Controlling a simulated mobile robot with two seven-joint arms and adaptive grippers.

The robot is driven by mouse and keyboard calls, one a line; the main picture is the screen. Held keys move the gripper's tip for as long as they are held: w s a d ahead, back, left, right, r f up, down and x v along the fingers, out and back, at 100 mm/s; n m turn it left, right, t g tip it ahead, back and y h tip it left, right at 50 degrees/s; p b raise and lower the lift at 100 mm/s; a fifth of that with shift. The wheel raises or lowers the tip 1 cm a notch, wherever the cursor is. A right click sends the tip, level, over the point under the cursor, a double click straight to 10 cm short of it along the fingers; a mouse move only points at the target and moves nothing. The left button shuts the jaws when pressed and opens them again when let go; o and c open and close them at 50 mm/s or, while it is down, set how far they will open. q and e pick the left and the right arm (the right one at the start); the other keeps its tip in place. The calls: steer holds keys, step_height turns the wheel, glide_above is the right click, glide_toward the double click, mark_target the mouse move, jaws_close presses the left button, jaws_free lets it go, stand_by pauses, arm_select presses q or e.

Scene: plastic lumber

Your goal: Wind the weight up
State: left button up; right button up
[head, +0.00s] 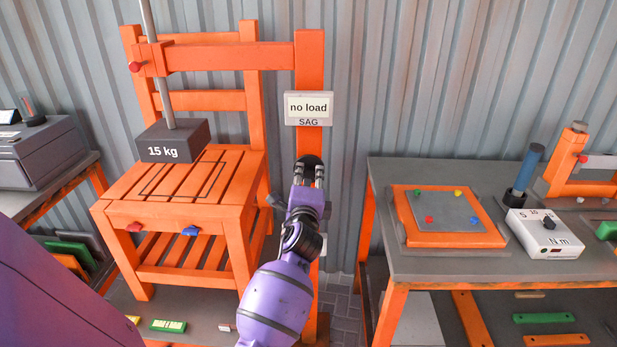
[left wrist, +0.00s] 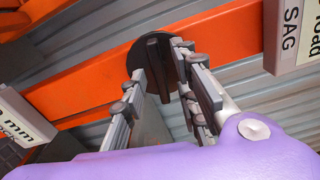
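The dark weight marked "15 kg" (head: 172,142) hangs on a grey rod (head: 157,65) over the slatted seat of an orange chair (head: 190,195). I cannot tell whether it touches the seat. A black round knob (head: 311,161) is on the orange upright post (head: 310,75). In the left wrist view the knob (left wrist: 158,62) shows a raised bar across its face. My left gripper (head: 308,175) is at the knob, with its fingers apart on either side of the bar (left wrist: 160,72). Contact with the bar is not clear. My right gripper is not in view.
A display (head: 308,107) on the post reads "no load" above "SAG". To the right, a grey bench (head: 400,262) carries an orange-framed plate (head: 448,238) and a white meter box (head: 545,232). A grey machine (head: 40,152) stands at far left.

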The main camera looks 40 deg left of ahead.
arm_select(q)
steer(key=shift+w+a, duration=0.25)
steer(key=shift+w, duration=0.15)
steer(key=c, duration=0.6)
jaws_close()
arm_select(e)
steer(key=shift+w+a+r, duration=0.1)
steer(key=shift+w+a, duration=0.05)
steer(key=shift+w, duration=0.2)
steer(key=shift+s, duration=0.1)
arm_select(q)
steer(key=shift+n, duration=1)
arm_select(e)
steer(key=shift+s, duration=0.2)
